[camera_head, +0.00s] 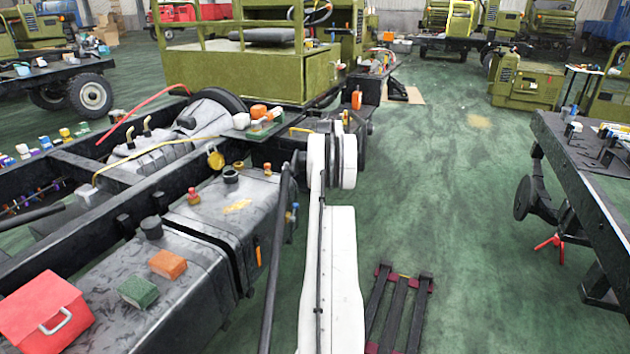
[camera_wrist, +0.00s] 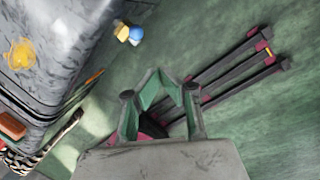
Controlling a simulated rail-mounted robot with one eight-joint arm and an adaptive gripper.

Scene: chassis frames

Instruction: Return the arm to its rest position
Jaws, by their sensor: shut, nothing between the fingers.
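My white arm (camera_head: 331,270) shows in the head view, extending forward along the right side of the chassis frame. The gripper itself cannot be made out in the head view.
The chassis with a grey tank (camera_head: 195,245) is close on the left, bearing a red toolbox (camera_head: 45,312) and orange and green blocks. A dark rack (camera_head: 398,310) lies on the floor. The middle aisle is clear.

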